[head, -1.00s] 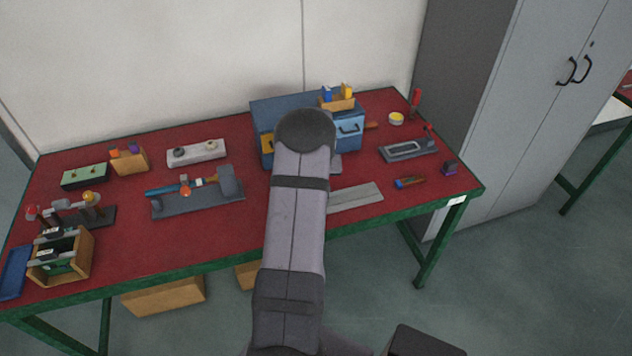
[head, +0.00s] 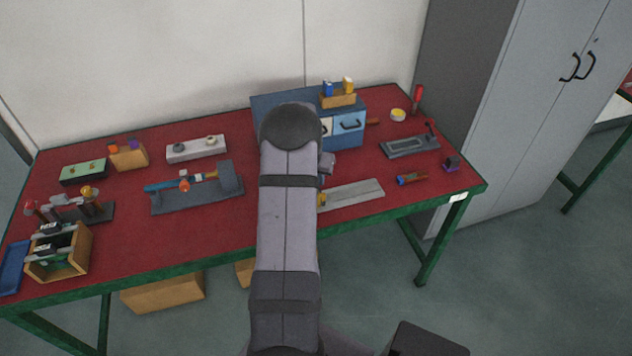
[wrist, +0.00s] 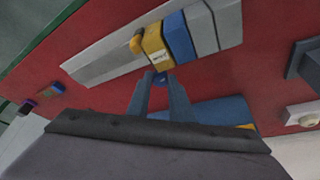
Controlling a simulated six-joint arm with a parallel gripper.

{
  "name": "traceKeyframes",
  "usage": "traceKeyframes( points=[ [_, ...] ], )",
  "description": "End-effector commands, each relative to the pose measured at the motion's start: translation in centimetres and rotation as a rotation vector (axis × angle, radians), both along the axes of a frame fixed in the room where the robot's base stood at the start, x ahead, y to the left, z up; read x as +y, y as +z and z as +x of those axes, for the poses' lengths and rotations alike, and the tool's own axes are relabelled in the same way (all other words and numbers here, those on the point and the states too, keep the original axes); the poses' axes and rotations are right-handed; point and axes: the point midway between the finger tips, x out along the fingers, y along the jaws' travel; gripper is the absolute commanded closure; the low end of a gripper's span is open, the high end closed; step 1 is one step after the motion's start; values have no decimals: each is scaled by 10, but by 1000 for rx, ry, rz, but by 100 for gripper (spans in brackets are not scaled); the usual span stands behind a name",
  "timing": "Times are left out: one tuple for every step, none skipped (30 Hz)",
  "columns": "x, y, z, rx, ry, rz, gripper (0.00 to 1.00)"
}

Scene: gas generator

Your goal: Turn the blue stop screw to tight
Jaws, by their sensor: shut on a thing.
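In the wrist view the two grey fingers of my gripper (wrist: 161,86) point at a row of blocks on a light grey rail (wrist: 105,58). A small blue screw head (wrist: 160,78) sits between the fingertips, just below a labelled yellow block (wrist: 157,46). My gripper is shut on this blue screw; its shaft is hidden. Beside the yellow block are a blue block (wrist: 180,38) and grey blocks. An orange knob (wrist: 136,43) is at the yellow block's left side. In the head view my arm hides most of the assembly; part of the rail (head: 355,194) shows.
A blue drawer cabinet (head: 349,122) stands behind my arm, with an orange box (head: 338,101) on top. A grey fixture (head: 197,196) lies to the left, a dark tray (head: 409,147) to the right. Bare red tabletop (head: 130,240) lies at the left front.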

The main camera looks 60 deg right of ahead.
Motion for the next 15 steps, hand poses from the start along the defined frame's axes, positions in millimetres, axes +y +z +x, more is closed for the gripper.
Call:
traceKeyframes(
  points=[
    [-1, -5, 2, -2, -23, -5, 100],
    [-1, -4, 2, -3, -38, -6, 100],
    [-1, -4, 2, -3, -58, -6, 100],
    [-1, -4, 2, -2, -71, -6, 100],
    [-1, -4, 3, -4, -84, -6, 100],
    [-1, -4, 3, -3, -101, -4, 100],
    [-1, -3, 3, -4, -111, -5, 100],
    [-1, -3, 3, -4, -122, -5, 100],
    [-1, -3, 3, -2, -135, -4, 100],
    [-1, -2, 3, -3, -143, -4, 100],
    [-1, -2, 3, -4, -150, -5, 100],
    [-1, -1, 3, -3, -158, -4, 100],
    [-1, -1, 3, -2, -164, -4, 100],
    [-1, -1, 3, -3, -169, -3, 100],
    [-1, 0, 3, -3, -173, -3, 100]
  ],
)
